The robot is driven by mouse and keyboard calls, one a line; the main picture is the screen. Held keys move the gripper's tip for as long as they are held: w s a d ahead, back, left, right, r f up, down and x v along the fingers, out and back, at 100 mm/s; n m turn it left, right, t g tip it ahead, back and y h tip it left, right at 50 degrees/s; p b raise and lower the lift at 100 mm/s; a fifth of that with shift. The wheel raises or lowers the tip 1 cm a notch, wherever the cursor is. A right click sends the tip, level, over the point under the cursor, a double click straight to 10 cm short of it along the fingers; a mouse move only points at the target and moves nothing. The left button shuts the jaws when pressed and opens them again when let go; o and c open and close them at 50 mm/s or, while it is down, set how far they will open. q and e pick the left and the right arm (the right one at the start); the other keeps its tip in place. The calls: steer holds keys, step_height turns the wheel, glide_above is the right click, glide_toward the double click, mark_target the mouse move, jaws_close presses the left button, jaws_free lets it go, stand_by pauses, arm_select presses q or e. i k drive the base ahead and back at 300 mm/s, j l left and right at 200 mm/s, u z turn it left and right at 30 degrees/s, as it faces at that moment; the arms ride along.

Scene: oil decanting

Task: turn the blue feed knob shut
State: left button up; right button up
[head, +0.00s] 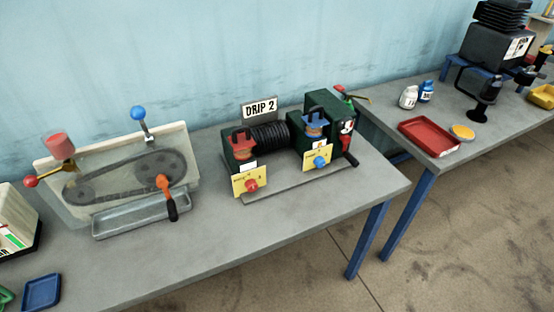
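A blue knob (320,162) sits on a yellow plate (312,156) at the front of the right part of the green DRIP 2 machine (291,148). A blue-topped cup (315,127) stands just above it. A red knob (251,186) sits on a similar yellow plate (240,184) on the machine's left part. Another blue ball-shaped knob (138,113) tops a stem on the chain-drive stand at the left. The exact turn position of the blue knob is too small to tell. Neither of my grippers is in view.
The chain-drive stand (112,177) with a grey tray (128,221) fills the table's left. The grey table (232,232) is clear in front of the machine. A second table at the right holds a red tray (427,137) and two small bottles.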

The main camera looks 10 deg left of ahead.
mark_target(319, 161)
steer(key=i+l+u, duration=0.1)
steer(key=u, duration=0.3)
steer(key=i+l+u, duration=0.1)
steer(key=l+u, duration=0.5)
steer(key=u, duration=0.25)
steer(key=l+u, duration=0.6)
steer(key=u, duration=0.2)
